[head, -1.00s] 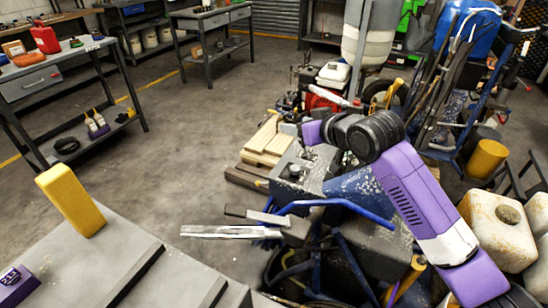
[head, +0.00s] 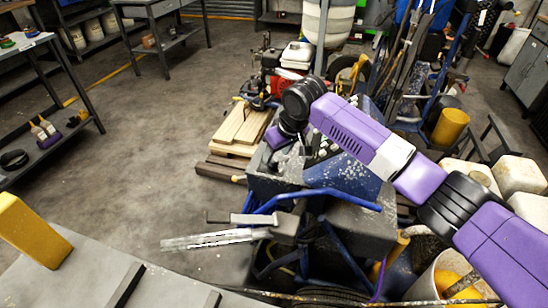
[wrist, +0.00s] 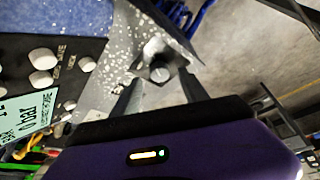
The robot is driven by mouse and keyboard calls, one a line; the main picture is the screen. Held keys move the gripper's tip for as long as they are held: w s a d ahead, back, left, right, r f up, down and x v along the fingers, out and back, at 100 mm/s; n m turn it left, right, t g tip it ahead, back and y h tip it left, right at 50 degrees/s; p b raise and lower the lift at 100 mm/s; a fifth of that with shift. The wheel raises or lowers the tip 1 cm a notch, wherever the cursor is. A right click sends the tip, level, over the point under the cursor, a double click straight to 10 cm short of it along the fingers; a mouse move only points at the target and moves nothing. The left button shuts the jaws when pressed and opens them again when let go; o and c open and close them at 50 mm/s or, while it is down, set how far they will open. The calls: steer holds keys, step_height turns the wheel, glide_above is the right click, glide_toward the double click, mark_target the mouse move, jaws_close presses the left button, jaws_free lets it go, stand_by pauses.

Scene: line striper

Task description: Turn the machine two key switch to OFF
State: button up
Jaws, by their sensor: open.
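The blue and grey line striper (head: 345,168) stands at the centre of the head view, below my arm. My gripper (head: 277,140) is down at its grey upper housing, with its fingers mostly hidden there. In the wrist view my gripper (wrist: 161,82) is open, one finger on each side of a small dark round knob-like part (wrist: 160,73) in a speckled grey mount. I cannot tell if this is the key switch, or if the fingers touch it. A black control panel (wrist: 70,60) with white knobs and a pale display reading "0 bar" lies left.
A grey bench top (head: 70,285) fills the lower left, with a yellow block (head: 32,232) on it. Blue tubing (head: 330,193) runs along the machine's front. Wooden planks (head: 243,125) lie behind it. Pale jugs (head: 518,172) stand at right. The floor at left centre is clear.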

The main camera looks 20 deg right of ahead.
mark_target(274, 160)
steer(key=shift+x, duration=1.55)
steer(key=shift+c, duration=0.2)
jaws_close()
